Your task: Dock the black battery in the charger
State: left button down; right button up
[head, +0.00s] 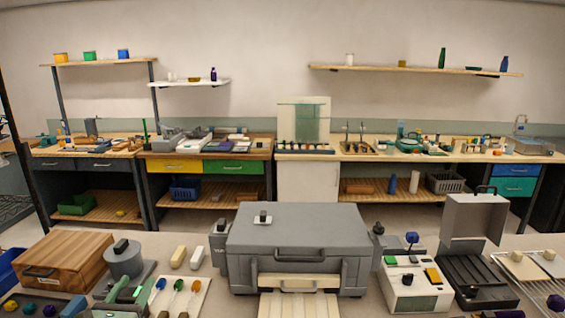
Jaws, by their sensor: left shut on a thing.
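The white charger (413,293) stands on the near table, right of centre, with a dark green screen on its front. A yellow battery (432,275) sits upright in its top right part. A small black piece (407,278) shows to the left of it on the top; I cannot tell whether this is the black battery or an empty slot. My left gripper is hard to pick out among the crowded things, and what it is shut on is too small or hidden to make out. My right gripper is not in view.
A large grey case (297,232) fills the middle, left of the charger. A dark open-lidded box (475,265) stands close on its right. A wooden box (62,258), a grey cylinder (123,262) and a rack with coloured tools (180,298) crowd the left. Little table is free.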

pick_arm(q)
jog(key=a+r+n+y, duration=0.1)
jog(key=a+r+y, duration=0.1)
jog(key=a+r, duration=1.3)
jog(key=s+d+f+m+h, duration=0.25)
jog(key=s+d+f, duration=0.25)
jog(key=d+f, duration=0.55)
jog(key=s+d+f+m+h, duration=0.1)
jog(key=s+d+f+h, duration=0.45)
jog(key=d, duration=0.75)
jog(key=s+d+f+y, duration=0.2)
jog(key=s+d, duration=0.5)
jog(key=d, duration=0.1)
jog(key=s+d+r+n+y, duration=0.25)
jog(key=s+r, duration=0.25)
jog(key=s, duration=0.5)
jog(key=shift+y, duration=0.55)
jog(key=f+b, duration=0.3)
jog(key=b, duration=0.1)
jog(key=f+b, duration=0.2)
jog(key=shift+s+a+f+b, duration=0.15)
jog(key=shift+a+f+b, duration=0.1)
jog(key=shift+f+b, duration=0.1)
